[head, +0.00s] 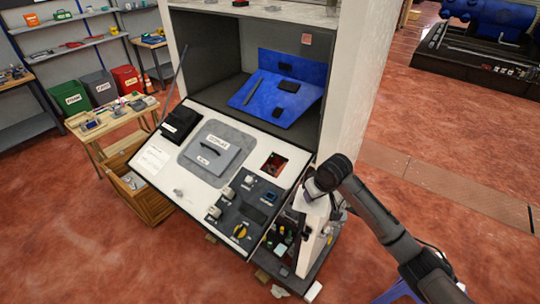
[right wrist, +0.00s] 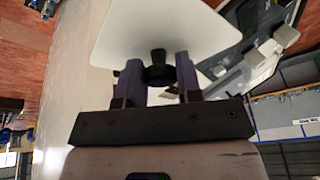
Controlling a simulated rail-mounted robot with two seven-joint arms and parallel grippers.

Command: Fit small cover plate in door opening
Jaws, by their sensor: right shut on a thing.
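The small cover plate (right wrist: 150,28) is a pale, flat plate with rounded corners and a dark knob (right wrist: 158,58). My right gripper (right wrist: 159,74) is shut on this knob, with the plate beyond the fingertips in the right wrist view. In the head view my right gripper (head: 312,206) is at the right end of the sloping door panel (head: 188,183); I cannot clearly tell the plate apart there. The square opening (head: 273,163) in the panel's upper right shows dark and red inside, with nothing covering it. My left gripper is not in view.
A grey plate with a dark handle (head: 212,152) sits mid-panel. A black control section (head: 243,207) with a yellow knob lies below the opening. A blue sheet (head: 275,95) rests inside the cabinet. The white cabinet side wall (head: 362,80) rises behind my right gripper.

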